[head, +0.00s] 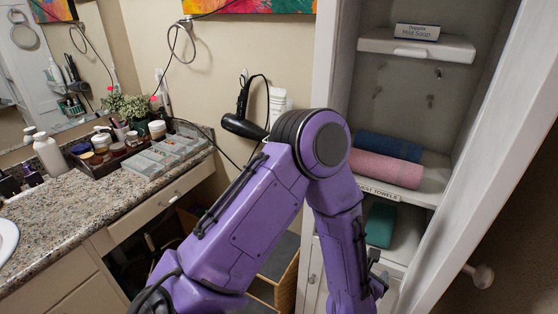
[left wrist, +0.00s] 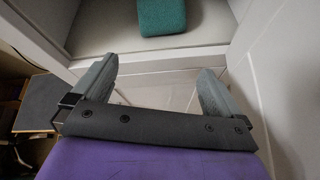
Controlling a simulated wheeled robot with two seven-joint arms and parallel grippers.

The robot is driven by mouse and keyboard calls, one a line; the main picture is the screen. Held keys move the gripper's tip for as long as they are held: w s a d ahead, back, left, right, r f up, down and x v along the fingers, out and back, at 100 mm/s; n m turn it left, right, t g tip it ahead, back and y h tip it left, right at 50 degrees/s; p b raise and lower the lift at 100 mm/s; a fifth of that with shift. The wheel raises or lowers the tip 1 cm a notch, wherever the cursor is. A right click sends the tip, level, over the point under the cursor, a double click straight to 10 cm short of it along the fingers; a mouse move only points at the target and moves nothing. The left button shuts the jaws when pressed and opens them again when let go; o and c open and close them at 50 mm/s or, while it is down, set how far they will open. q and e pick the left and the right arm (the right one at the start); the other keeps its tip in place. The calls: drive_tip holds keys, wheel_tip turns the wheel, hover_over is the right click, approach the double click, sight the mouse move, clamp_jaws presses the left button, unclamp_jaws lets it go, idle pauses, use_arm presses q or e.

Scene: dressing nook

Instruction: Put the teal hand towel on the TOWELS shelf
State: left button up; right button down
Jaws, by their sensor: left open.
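The teal hand towel (head: 381,224) lies on the lower cabinet shelf, under the TOWELS shelf; it also shows at the top of the left wrist view (left wrist: 162,16). The TOWELS shelf (head: 431,188) carries a label (head: 378,190) on its front edge. A pink rolled towel (head: 386,168) and a blue rolled towel (head: 390,148) lie on it. My left gripper (left wrist: 158,68) is open and empty, in front of the lower shelf and apart from the teal towel. In the head view my left arm hides part of the shelf fronts. My right gripper is not in view.
A higher shelf (head: 416,46) has a soap label standing on it. The white cabinet frame (head: 480,190) bounds the shelves on the right. A black hair dryer (head: 243,118) hangs on the wall. The granite counter (head: 70,215) at left holds toiletries.

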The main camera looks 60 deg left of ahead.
use_arm(q)
drive_tip(key=s+a+f+m+g, duration=0.1)
drive_tip(key=s+f+m+g, duration=0.1)
drive_tip(key=s+f+m, duration=0.4)
drive_tip(key=s+a+f+m+g+h, duration=0.1)
drive_tip(key=s+f+m, duration=0.5)
drive_tip(key=s+m, duration=0.6)
drive_tip(key=s+a+f+m+g+h, duration=0.1)
drive_tip(key=s+a+f+m+g, duration=0.2)
drive_tip(key=s+m, duration=0.6)
wheel_tip(320, 180, down, 4)
drive_tip(key=m+g, duration=0.2)
drive_tip(key=m, duration=0.2)
drive_tip(key=shift+s, duration=0.35)
drive_tip(key=shift+a+r, duration=0.1)
